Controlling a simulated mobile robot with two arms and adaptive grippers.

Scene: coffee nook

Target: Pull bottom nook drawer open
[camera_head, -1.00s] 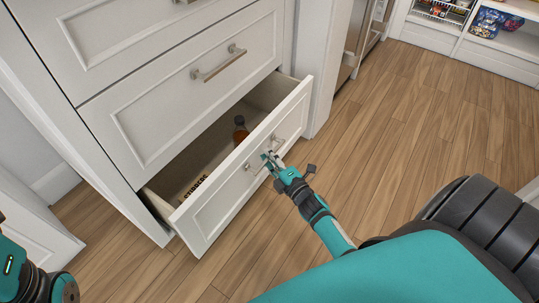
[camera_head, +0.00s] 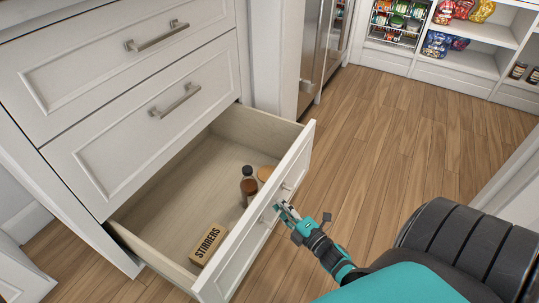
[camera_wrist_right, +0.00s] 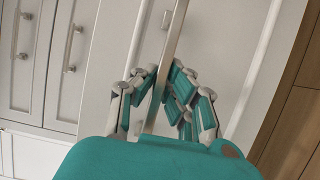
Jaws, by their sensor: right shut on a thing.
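The bottom nook drawer (camera_head: 258,240) is white and stands well open, its pale wooden inside showing. Its metal bar handle (camera_head: 268,213) is partly hidden by my right gripper (camera_head: 281,208), which is shut on it from the front. In the right wrist view, my gripper's teal and grey fingers (camera_wrist_right: 162,84) sit on either side of the long metal bar handle (camera_wrist_right: 178,30). My left gripper is not in view.
Two shut drawers with bar handles, an upper one (camera_head: 110,65) and a middle one (camera_head: 150,135), are above the open one. A steel appliance (camera_head: 322,50) and stocked shelves (camera_head: 470,55) stand behind. Wooden floor (camera_head: 390,150) is clear to the right.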

